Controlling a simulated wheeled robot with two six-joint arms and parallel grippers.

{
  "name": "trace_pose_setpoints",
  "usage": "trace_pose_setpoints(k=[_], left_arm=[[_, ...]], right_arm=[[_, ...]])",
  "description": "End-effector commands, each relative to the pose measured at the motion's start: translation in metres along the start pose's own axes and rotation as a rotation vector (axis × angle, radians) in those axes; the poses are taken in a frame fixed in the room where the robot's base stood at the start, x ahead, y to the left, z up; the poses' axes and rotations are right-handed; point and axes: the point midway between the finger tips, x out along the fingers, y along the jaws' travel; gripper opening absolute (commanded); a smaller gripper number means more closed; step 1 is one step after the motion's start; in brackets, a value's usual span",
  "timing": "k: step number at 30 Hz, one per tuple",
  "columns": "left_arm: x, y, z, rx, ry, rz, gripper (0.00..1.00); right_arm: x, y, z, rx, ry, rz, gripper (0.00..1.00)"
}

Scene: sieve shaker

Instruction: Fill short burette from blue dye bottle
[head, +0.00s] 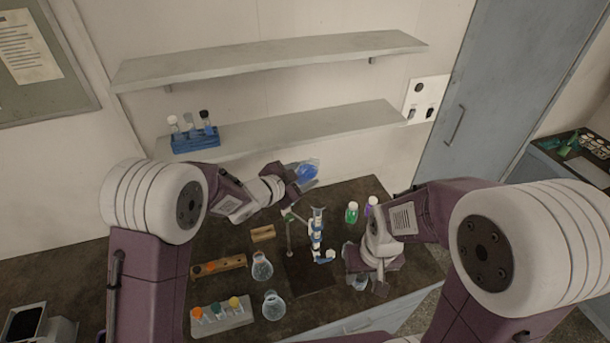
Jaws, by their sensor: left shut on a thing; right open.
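My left gripper (294,178) is shut on the blue dye bottle (308,172). It holds the bottle tilted, above the back of the bench and below the lower shelf. A short burette (317,222) with blue and white parts stands near the middle of the bench, below and slightly right of the bottle in the picture. A thin stand (290,236) is just left of it, over a dark base (308,277). My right gripper (372,282) is open near the bench's front right, partly in front of a clear glass vessel (360,282). The bottle's mouth is too small to make out.
Two glass flasks (262,267) (273,305), a wooden rack (218,266) and a pale rack (221,317) fill the left front. A blue tube rack (195,139) sits on the lower shelf (290,130).

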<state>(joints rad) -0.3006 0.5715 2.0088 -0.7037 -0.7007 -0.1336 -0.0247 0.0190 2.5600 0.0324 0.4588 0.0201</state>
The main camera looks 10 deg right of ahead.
Motion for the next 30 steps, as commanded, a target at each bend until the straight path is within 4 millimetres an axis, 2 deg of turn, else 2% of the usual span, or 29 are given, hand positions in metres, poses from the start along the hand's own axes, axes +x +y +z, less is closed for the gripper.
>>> trace_pose_setpoints(k=[13, 30], left_arm=[[0.005, 0.003, 0.011, 0.046, 0.000, -0.022, 0.00], [0.006, 0.000, 0.012, 0.101, 0.001, -0.049, 0.00]], right_arm=[[0.013, 0.000, 0.001, 0.000, 0.000, 0.000, 0.45], [0.028, 0.001, 0.003, 0.000, 0.000, 0.000, 0.45]])
